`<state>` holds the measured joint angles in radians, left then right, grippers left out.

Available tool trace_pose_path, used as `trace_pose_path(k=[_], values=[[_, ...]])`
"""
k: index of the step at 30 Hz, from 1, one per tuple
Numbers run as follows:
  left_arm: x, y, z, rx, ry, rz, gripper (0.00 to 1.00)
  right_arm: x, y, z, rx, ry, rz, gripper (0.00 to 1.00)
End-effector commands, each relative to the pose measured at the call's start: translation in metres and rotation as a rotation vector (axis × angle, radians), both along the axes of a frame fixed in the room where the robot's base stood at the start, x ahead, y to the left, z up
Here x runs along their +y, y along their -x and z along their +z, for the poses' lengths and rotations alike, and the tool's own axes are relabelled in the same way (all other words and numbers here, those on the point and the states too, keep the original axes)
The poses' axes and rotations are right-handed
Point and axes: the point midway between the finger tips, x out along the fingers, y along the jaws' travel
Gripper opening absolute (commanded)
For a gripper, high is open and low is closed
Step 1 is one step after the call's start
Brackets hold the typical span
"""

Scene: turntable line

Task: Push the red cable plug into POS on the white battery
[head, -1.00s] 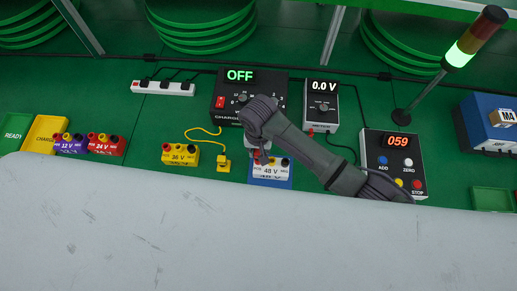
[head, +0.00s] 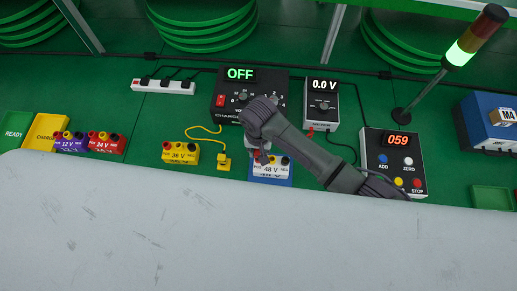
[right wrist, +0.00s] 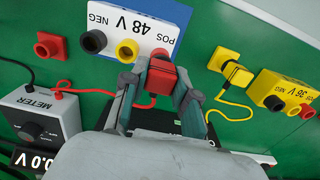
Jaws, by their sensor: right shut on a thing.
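The white battery (head: 268,173), marked 48 V, stands on a blue pad (head: 283,182) in the head view; in the right wrist view its white label face (right wrist: 133,17) is at the top. My right gripper (right wrist: 157,80) is shut on the red cable plug (right wrist: 160,76), directly at the battery's POS end. The POS socket is mostly hidden by the plug, and I cannot tell how far in the plug is. The black NEG socket (right wrist: 94,41) and a yellow socket (right wrist: 127,51) show clear beside it. My left gripper is not in view.
The meter (head: 322,104) reads 0.0 V; a red cable (right wrist: 100,92) runs from it. The charger (head: 240,97) reads OFF. A yellow plug (right wrist: 236,73) and the yellow 36 V battery (head: 180,153) stand beside the white battery. An empty red holder (right wrist: 47,46) lies on the other side.

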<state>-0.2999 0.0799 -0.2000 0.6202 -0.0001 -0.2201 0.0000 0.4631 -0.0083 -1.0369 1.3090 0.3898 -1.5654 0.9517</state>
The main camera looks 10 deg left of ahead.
Motion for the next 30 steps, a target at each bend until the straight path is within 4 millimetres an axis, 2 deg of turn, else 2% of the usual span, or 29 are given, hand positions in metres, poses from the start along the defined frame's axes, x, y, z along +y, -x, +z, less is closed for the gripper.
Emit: trace_pose_path(k=[30], values=[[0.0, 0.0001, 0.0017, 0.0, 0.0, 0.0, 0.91, -0.0002, -0.0006, -0.0075, 0.0, 0.0, 0.0, 0.01]])
